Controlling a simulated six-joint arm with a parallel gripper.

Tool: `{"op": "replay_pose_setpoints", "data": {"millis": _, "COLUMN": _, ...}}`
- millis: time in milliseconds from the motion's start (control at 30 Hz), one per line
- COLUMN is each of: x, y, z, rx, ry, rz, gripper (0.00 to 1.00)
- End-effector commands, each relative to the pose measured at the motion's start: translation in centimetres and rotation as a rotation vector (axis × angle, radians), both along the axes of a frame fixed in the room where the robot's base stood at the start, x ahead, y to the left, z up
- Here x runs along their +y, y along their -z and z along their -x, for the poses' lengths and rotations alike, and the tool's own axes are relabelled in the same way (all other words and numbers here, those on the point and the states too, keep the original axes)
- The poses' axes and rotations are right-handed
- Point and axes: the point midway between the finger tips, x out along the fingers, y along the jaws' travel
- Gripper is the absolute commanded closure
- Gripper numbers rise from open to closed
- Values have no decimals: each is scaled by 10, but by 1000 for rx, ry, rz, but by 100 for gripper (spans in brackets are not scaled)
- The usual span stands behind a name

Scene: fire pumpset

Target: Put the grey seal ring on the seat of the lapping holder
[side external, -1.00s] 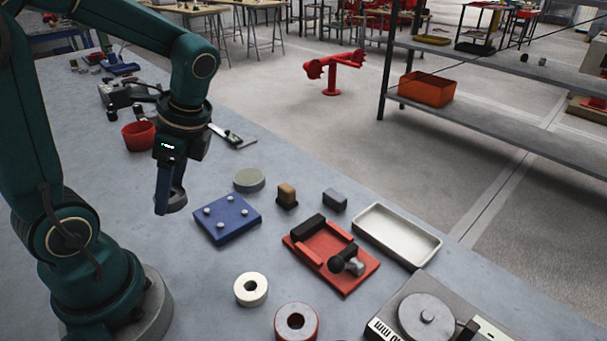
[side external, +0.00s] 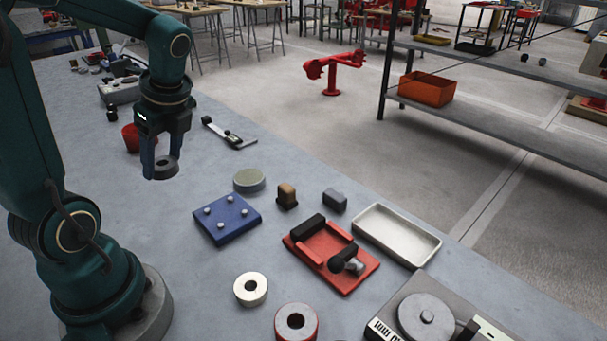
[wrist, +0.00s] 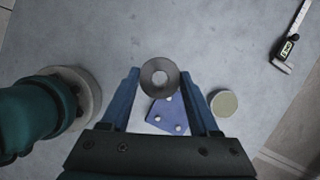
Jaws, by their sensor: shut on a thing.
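The grey seal ring (side external: 165,167) is held between the two fingers of my gripper (side external: 161,168), above the bench. In the wrist view the ring (wrist: 148,73) sits at the fingertips of my gripper (wrist: 160,76), its hole facing the camera. A round red piece with a grey top and centre hole (side external: 283,328) stands at the bottom centre of the side view; it may be the lapping holder, but I cannot be sure. My gripper is well to its upper left. The red piece is not visible in the wrist view.
A blue plate with several pegs (side external: 240,229), a grey-green disc (side external: 249,180), a white ring (side external: 241,295) and a red vise-like fixture (side external: 342,278) lie on the bench. A red cup (side external: 131,138) is close behind my gripper. A white tray (side external: 397,236) lies right.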

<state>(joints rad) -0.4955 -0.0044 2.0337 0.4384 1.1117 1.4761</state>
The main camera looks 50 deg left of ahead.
Motion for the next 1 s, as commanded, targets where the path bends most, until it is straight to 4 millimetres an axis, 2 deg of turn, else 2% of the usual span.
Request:
{"op": "replay_pose_setpoints", "data": {"millis": 300, "x": -43, "y": 39, "z": -49, "rx": 5, "ry": 9, "rz": 1, "gripper": 96}}
{"op": "replay_pose_setpoints", "data": {"millis": 467, "x": -58, "y": 52, "z": -66, "rx": 1, "ry": 4, "rz": 1, "gripper": 96}}
{"op": "replay_pose_setpoints", "data": {"millis": 667, "x": -64, "y": 61, "z": -72, "rx": 2, "ry": -1, "rz": 0, "gripper": 96}}
{"op": "replay_pose_setpoints", "data": {"millis": 900, "x": -63, "y": 94, "z": -71, "rx": 4, "ry": 1, "rz": 0, "gripper": 96}}
{"op": "replay_pose_setpoints", "data": {"millis": 1000, "x": -63, "y": 98, "z": -72, "rx": 0, "ry": 0, "rz": -1, "gripper": 96}}
